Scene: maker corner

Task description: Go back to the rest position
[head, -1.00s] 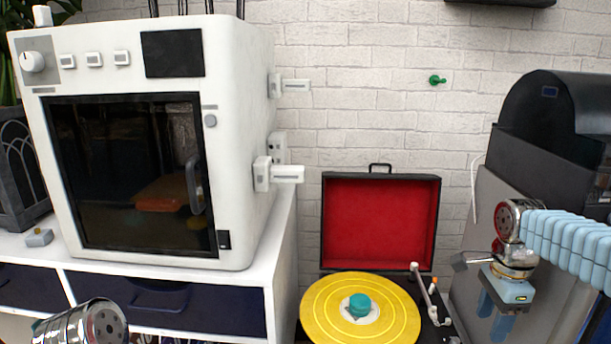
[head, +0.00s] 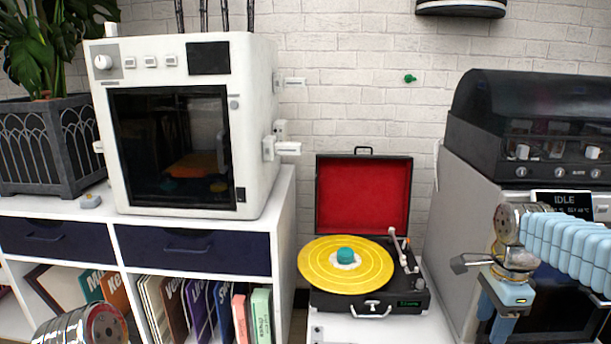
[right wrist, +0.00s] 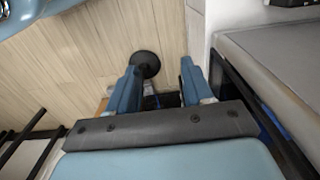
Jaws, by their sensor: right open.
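My right gripper (head: 497,318) hangs at the right of the head view, in front of the grey machine, with its blue fingers pointing down. In the right wrist view its two blue fingers (right wrist: 155,92) are spread apart with nothing between them, above the wooden floor. Of my left arm only a silver joint shows at the bottom left of the head view; the left gripper is out of the picture.
A record player (head: 370,302) with a yellow record (head: 320,268) stands open in the middle. A white 3D printer (head: 259,120) stands on the shelf unit (head: 60,210) at left. A grey machine (head: 450,200) stands close behind my right gripper. A planter (head: 25,150) is far left.

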